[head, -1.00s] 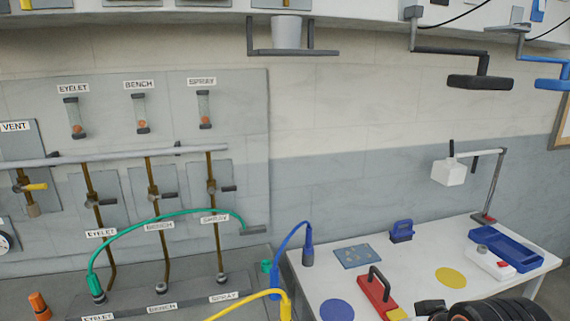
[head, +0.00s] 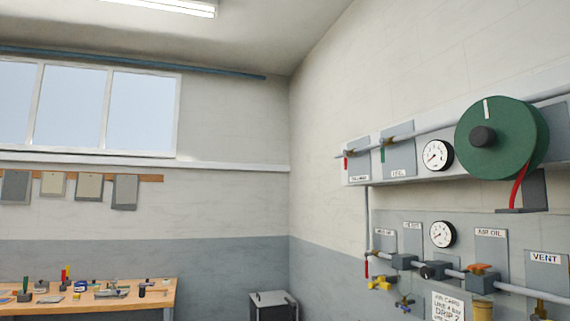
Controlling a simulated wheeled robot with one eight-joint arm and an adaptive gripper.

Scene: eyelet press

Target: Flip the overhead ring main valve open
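The valve with a red lever (head: 346,162) is at the left end of the overhead pipe, on the upper wall panel. Its lever hangs down, across the line of the pipe. The label (head: 359,178) under it is too small to read surely, so I cannot confirm it is the ring main valve. To its right, a second valve with a green lever (head: 383,155) sits on the same pipe, its lever also hanging down. My gripper is not in view.
A pressure gauge (head: 437,155) and a green hose reel (head: 502,138) are right of the valves. Below runs a lower pipe with regulators, another gauge (head: 442,234) and a red lever (head: 367,268). A wooden workbench (head: 150,302) and a grey cabinet (head: 272,305) stand left.

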